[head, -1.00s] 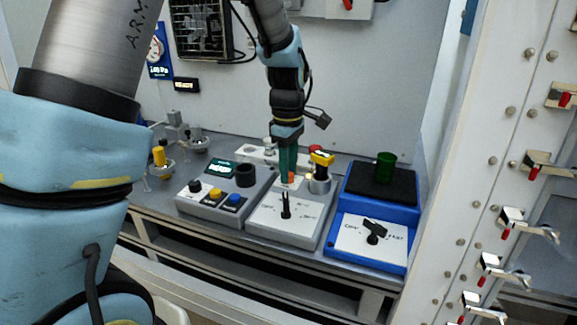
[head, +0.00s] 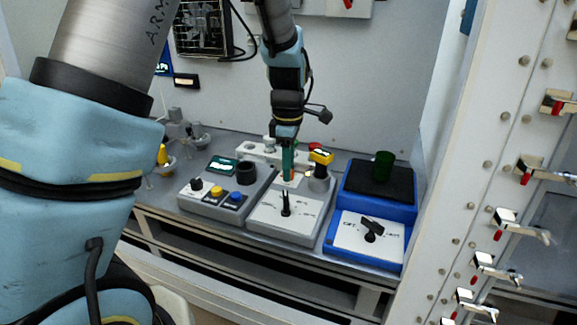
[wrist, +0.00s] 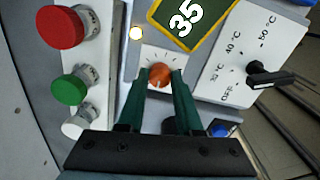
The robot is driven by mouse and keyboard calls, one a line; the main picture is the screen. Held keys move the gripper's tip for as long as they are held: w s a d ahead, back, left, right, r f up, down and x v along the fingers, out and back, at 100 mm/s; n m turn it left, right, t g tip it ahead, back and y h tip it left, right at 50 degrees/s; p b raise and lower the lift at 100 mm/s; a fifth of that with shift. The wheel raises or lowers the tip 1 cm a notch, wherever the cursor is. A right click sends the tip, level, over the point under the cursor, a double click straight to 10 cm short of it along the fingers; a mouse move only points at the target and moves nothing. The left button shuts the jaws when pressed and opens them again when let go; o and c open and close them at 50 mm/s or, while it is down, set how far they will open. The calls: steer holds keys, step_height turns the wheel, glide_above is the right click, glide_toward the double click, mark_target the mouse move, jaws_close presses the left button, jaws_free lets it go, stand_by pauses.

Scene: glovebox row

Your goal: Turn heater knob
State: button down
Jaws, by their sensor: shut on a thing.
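My gripper (head: 288,177) points down over the back part of the middle console (head: 262,222). In the wrist view its two green fingers (wrist: 160,84) are shut on a small round orange knob (wrist: 160,73), one on each side. The knob sits on a white plate with dial ticks. A pale line marks its near side. A black lever knob (wrist: 268,77) stands on the console's white front panel, marked OFF, 30, 40 and 50 °C; it also shows in the head view (head: 286,205). My fingers are apart from it.
A yellow-framed display reading 35 (wrist: 185,20) stands close beside the fingers. Red (wrist: 62,27), green (wrist: 68,89) and white (wrist: 75,125) buttons are on the other side. A blue unit (head: 333,249) with a black knob (head: 371,230) is at right, a grey button box (head: 190,205) at left.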

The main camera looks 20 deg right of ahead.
steer(key=c, duration=0.6)
jaws_free()
steer(key=shift+r, duration=0.1)
step_height(320, 180, up, 11)
steer(key=shift+f+b, duration=0.2)
steer(key=shift+b, duration=0.75)
steer(key=shift+a, duration=0.15)
